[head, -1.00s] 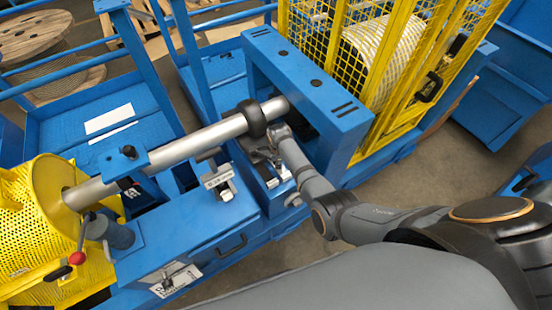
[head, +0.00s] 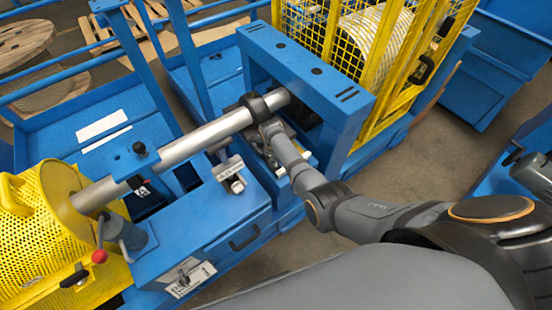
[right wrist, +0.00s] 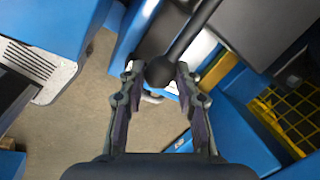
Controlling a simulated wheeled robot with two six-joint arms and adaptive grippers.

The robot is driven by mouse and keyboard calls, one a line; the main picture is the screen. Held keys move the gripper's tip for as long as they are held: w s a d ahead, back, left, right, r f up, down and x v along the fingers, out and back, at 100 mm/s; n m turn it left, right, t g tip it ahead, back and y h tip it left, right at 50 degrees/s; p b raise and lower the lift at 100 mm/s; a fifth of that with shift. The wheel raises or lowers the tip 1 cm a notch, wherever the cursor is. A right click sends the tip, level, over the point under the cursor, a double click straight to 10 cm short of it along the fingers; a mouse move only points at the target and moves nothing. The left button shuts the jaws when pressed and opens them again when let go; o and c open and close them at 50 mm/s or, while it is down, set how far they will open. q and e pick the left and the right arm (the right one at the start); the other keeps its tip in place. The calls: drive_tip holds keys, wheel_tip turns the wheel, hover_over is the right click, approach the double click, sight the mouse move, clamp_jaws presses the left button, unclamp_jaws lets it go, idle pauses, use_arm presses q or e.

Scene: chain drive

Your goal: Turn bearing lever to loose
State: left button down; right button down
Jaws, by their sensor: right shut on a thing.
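In the right wrist view, a lever shows as a dark rod (right wrist: 192,32) running up and right from a black ball knob (right wrist: 160,71). My right gripper (right wrist: 157,77) has its two fingers on either side of the knob and is shut on it. In the head view, my right gripper (head: 272,131) is beside and just below the black bearing collar (head: 257,107) on the silver shaft (head: 200,138). The lever is hidden there by the gripper and arm, so its setting cannot be read. My left gripper is not in view.
A blue frame (head: 318,72) stands right behind the collar. A yellow mesh cage (head: 320,22) is behind it. A perforated yellow drum guard (head: 35,225) is at the shaft's left end, with a red-knobbed lever (head: 99,256) near it. A blue box (head: 205,240) lies in front.

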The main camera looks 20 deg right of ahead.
drive_tip(key=shift+a, duration=0.15)
drive_tip(key=c, duration=1)
unclamp_jaws()
drive_tip(key=shift+o, duration=0.2)
wheel_tip(320, 180, up, 12)
drive_tip(key=s+a, duration=0.1)
drive_tip(key=shift+s+a, duration=0.25)
drive_tip(key=shift+s, duration=0.1)
drive_tip(key=shift+f, duration=0.15)
